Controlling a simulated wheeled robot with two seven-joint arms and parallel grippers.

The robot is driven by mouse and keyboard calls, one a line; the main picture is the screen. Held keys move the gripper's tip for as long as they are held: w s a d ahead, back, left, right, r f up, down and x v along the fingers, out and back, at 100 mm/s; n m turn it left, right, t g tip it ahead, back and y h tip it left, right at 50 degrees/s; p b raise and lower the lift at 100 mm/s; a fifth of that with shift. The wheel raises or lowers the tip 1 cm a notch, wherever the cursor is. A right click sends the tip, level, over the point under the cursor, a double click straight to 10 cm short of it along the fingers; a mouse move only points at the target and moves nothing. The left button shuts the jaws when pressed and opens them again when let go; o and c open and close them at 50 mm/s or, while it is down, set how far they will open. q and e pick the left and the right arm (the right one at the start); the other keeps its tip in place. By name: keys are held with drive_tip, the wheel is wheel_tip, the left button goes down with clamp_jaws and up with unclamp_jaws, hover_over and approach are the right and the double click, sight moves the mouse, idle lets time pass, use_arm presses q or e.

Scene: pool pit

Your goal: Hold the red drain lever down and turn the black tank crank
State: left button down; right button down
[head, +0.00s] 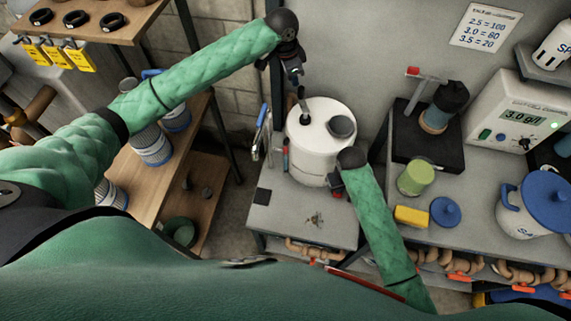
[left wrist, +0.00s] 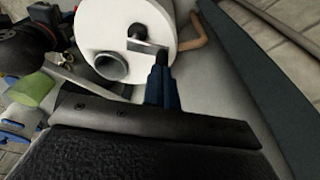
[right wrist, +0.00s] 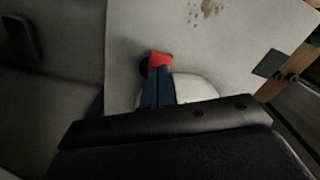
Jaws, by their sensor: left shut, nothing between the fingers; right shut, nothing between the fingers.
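The white tank (head: 309,157) stands on a grey bench in the middle of the head view. The black crank (head: 303,104) sits on its lid; it also shows in the left wrist view (left wrist: 138,32), its arm reaching toward my fingertips. My left gripper (head: 294,80) is shut and empty beside the crank handle; I cannot tell if it touches. My right gripper (head: 338,190) is shut and empty low at the tank's front right, mostly hidden by its own arm. In the right wrist view the red lever end (right wrist: 161,59) shows at its fingertips (right wrist: 158,75); contact is unclear.
A grey round port (head: 341,126) stands on the tank lid. To the right are a green jar (head: 415,178), a yellow sponge (head: 411,217) and a blue lid (head: 445,211). Pipes run below the bench front. Wooden shelves with tubs stand at the left.

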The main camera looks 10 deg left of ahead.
drive_tip(key=shift+r, duration=1.6)
